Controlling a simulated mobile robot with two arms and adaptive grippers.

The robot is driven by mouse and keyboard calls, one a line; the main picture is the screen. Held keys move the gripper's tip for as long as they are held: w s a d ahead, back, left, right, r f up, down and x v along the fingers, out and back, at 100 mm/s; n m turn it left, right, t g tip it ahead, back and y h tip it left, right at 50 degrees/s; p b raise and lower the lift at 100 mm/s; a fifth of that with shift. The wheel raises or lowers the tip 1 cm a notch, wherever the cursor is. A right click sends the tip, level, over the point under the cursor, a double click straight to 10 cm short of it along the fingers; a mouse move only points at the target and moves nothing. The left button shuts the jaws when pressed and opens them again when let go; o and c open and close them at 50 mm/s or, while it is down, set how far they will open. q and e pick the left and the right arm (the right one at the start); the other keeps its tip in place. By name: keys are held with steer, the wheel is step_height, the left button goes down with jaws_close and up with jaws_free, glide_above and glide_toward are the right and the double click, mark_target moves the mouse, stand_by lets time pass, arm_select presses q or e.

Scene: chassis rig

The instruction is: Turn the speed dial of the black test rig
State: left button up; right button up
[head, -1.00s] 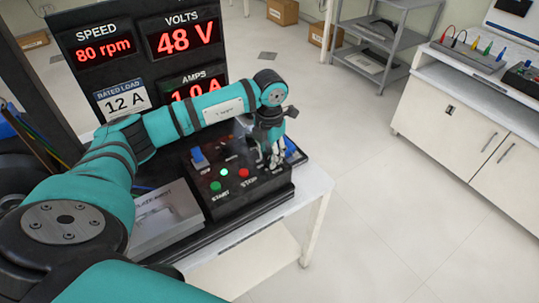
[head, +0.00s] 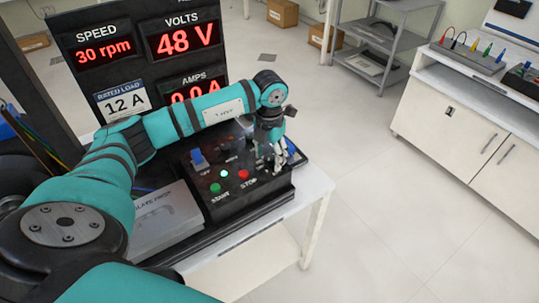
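The black test rig has a tall display panel (head: 140,75) reading 30 rpm, 48 V and 0.0 A, with a rated load label of 12 A. Its control box (head: 222,205) shows a lit green START button (head: 215,187), a red STOP button (head: 243,174) and a blue switch (head: 198,158). My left gripper (head: 276,165) points down over the right part of the control box. The speed dial is not clearly visible, and the gripper hides that part of the box. I cannot tell whether its fingers hold anything. My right gripper is not in view.
A blue part (head: 291,148) sits at the box's right edge, close to the gripper. A printed booklet or box (head: 165,215) lies left of the control box. The white table (head: 311,185) ends just right of it. A grey shelf (head: 385,40) and white cabinet (head: 460,130) stand beyond open floor.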

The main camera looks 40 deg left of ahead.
mark_target(270, 157)
arm_select(q)
step_height(270, 157, up, 12)
stand_by(0.7)
stand_by(0.4)
